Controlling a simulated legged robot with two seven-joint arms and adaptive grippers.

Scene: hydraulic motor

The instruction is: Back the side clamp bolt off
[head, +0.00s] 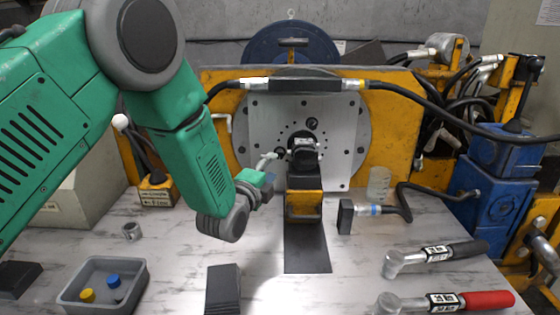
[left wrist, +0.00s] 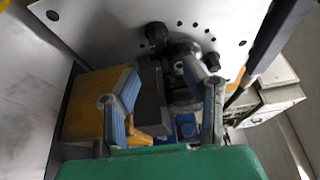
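The hydraulic motor (head: 304,152) is a dark and silver body in front of a pale drilled plate (head: 343,120), on a yellow stand (head: 304,205). My left gripper (head: 268,168) is just left of the motor. In the left wrist view its two blue-grey fingers (left wrist: 161,75) stand wide apart with nothing gripped. Beyond them are a silver round part (left wrist: 188,57), a dark bolt-like head (left wrist: 211,61) and a black knob (left wrist: 156,33) by the plate. I cannot tell which is the side clamp bolt; the fingers partly hide this area. My right gripper is not in view.
A black hose (head: 420,96) crosses above the motor to the right. Two torque wrenches (head: 432,254) (head: 440,301) lie at the right front.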

